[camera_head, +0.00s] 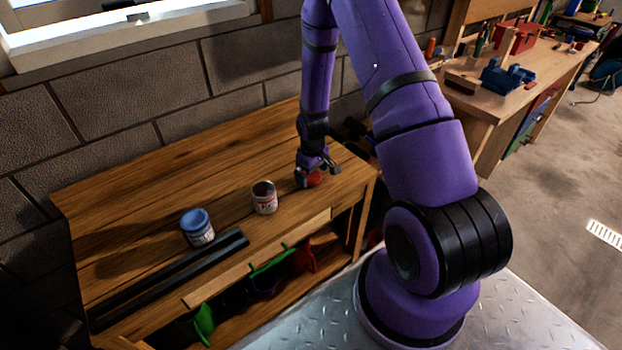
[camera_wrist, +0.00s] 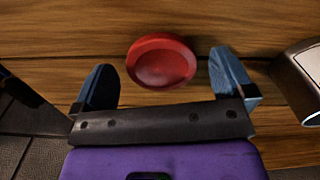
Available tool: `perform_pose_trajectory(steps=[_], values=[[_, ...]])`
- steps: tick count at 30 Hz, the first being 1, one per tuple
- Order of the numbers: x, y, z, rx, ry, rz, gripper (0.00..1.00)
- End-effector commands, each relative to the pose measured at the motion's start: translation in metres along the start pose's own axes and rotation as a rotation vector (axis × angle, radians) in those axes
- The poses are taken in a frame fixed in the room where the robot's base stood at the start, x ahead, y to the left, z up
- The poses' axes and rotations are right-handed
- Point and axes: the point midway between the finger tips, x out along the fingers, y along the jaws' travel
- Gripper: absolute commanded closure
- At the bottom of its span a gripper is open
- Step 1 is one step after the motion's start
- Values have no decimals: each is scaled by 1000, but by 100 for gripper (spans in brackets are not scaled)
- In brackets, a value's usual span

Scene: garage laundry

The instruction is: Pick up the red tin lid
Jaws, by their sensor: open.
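The red tin lid (camera_wrist: 161,61) is a round, shallow red disc lying on the wooden tabletop. In the wrist view it sits at the upper middle, ahead of and between the two fingers. My gripper (camera_wrist: 165,82) is open, with one finger on each side of the lid's near edge, and no contact shows. In the head view my gripper (camera_head: 318,174) is low over the right end of the table, and the lid (camera_head: 315,179) shows partly behind it.
An open tin (camera_head: 264,198) stands left of my gripper; a tin also shows at the wrist view's right edge (camera_wrist: 304,75). A blue-topped tin (camera_head: 197,227) stands farther left, near a long black bar (camera_head: 170,278). The wooden table (camera_head: 130,200) is clear toward the wall.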

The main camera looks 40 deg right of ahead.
Motion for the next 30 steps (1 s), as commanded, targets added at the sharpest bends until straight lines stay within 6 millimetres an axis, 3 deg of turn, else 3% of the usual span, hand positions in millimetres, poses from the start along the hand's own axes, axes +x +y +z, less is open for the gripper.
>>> perform_pose_trajectory(steps=[4, 12, 13, 19, 30], values=[[13, 0, 0, -1, 1, 0, 0], [15, 0, -1, 0, 2, 1, 0], [15, 0, -1, 0, 2, 1, 2], [15, 0, -1, 0, 1, 0, 48], [13, -1, -2, 0, 2, 1, 48]])
